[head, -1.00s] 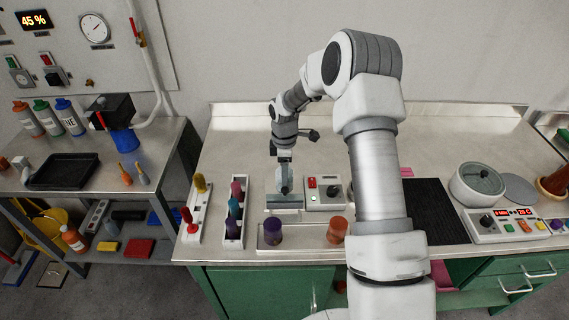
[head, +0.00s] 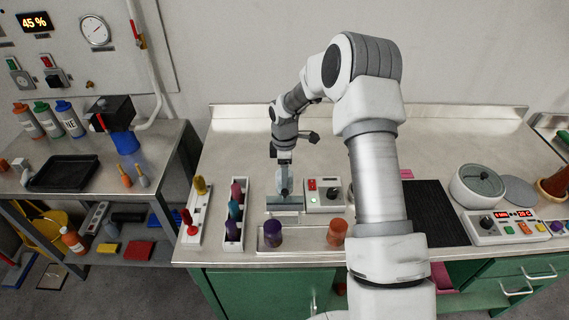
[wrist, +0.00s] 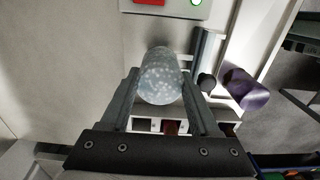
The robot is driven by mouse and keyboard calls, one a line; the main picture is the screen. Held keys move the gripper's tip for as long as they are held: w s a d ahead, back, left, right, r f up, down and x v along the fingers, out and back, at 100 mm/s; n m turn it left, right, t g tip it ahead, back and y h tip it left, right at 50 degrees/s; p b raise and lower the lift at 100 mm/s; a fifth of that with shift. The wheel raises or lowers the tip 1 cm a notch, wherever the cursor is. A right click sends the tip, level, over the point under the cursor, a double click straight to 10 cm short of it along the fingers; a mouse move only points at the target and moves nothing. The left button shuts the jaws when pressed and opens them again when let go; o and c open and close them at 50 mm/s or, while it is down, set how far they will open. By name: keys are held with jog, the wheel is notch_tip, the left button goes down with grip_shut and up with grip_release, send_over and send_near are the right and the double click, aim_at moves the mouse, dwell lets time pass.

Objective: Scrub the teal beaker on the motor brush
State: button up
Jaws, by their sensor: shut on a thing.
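My gripper (wrist: 158,88) is shut on a beaker (wrist: 163,75), its fingers on either side of it. The beaker is pale grey-blue with whitish specks like foam, so its teal colour is hard to make out. In the head view it shows small and pale (head: 284,183) between the fingers, above a grey base plate (head: 285,208). The motor brush's control box (head: 325,194) stands just right of it, with a red button and a green light (wrist: 196,3) lit in the wrist view. The brush itself is hidden, so I cannot tell how it sits against the beaker.
A white rack (head: 233,243) with magenta, teal and purple pieces and another strip (head: 191,236) stand left. A purple cup (head: 272,233) and an orange cup (head: 337,232) stand in front. A black mat (head: 437,212) lies right. The rear worktop is clear.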

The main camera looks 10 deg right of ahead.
dwell(0.3)
jog(key=shift+r+p, duration=0.3)
jog(key=shift+r, duration=0.3)
dwell(0.9)
jog(key=shift+r+p, duration=2.1)
jog(key=shift+r, duration=1.5)
jog(key=shift+d, duration=0.1)
